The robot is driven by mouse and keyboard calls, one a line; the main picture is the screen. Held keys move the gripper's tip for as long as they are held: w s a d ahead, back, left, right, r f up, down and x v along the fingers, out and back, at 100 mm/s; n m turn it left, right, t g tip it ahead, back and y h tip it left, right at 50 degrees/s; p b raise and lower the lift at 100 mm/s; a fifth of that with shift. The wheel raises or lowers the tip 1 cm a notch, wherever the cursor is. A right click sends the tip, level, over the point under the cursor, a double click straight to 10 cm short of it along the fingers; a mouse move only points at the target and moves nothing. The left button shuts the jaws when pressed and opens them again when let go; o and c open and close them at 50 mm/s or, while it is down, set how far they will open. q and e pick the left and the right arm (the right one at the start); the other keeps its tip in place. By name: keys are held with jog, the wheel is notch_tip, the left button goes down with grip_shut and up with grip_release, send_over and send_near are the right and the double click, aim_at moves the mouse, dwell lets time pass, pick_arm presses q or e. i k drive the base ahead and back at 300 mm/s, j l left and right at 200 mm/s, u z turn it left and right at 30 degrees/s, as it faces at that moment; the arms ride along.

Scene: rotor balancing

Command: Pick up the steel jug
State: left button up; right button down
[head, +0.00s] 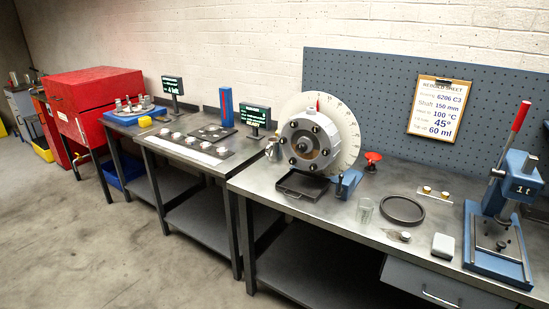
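No jug can be made out for certain. A small shiny metal object (272,150) stands on the bench just left of the round grey housing (310,140) and is partly hidden by it; it may be the steel jug. Small metallic items (14,79) also stand on a cabinet at the far left, too small to identify. Neither of my grippers is in view.
The near bench (290,201) holds a black tray (302,186), a clear glass beaker (364,211), a black ring (402,211) and a blue press (497,225). A red cabinet (95,90) stands left. The floor (100,245) in front is clear.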

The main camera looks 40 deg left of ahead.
aim_at(273, 150)
jog(key=i+j, duration=0.1)
jog(key=j, duration=0.25)
jog(key=i+j, duration=0.1)
jog(key=j, duration=0.3)
jog(key=i+j, duration=0.15)
jog(key=j, duration=0.2)
jog(key=i+j, duration=0.1)
jog(key=j, duration=0.25)
jog(key=i+j, duration=0.1)
jog(key=j, duration=0.25)
jog(key=i+j, duration=0.1)
jog(key=j, duration=0.3)
